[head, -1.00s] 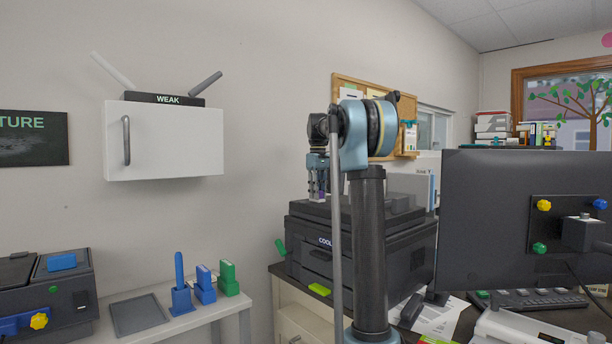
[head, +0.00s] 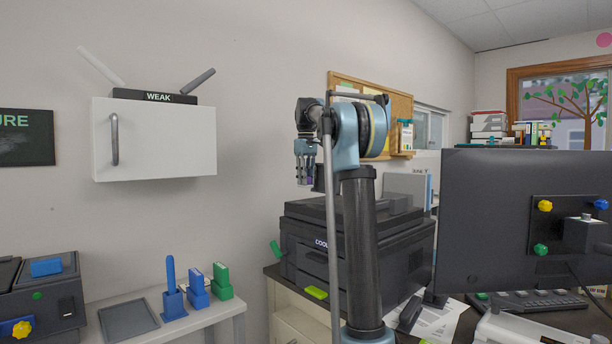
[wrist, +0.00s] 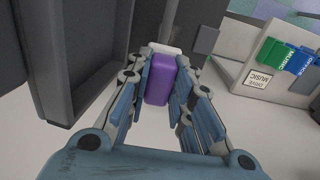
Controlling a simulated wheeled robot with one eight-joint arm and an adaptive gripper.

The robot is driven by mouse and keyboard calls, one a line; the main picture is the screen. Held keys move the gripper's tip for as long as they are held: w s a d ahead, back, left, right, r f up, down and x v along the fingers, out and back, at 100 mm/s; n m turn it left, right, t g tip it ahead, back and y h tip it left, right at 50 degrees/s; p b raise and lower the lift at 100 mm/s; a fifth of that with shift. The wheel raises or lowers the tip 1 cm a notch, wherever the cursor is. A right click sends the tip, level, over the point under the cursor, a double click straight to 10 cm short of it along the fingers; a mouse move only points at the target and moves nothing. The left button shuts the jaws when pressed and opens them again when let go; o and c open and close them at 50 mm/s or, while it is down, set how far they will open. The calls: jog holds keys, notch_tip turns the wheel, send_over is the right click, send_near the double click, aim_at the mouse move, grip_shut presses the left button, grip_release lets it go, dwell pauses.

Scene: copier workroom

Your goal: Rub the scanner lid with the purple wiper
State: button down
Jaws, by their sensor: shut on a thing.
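The scanner (head: 365,255) is a black office machine with a flat dark lid (head: 345,214), standing closed on a desk in the head view. My gripper (head: 304,178) hangs pointing down, above the lid's left end in the picture. In the wrist view my gripper (wrist: 165,82) is shut on the purple wiper (wrist: 159,80), with the wiper's pale pad (wrist: 164,48) showing beyond the fingers. The wiper looks apart from the lid. My arm hides part of the scanner's right side.
A monitor (head: 525,200) stands close on the right. A white wall cabinet (head: 160,140) hangs at the left. Below it, a side table holds a grey tray (head: 128,320) and blue and green holders (head: 198,292). The space between cabinet and gripper is clear.

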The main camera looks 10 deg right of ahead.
jog(key=shift+r, duration=1.3)
jog(key=shift+s, duration=0.1)
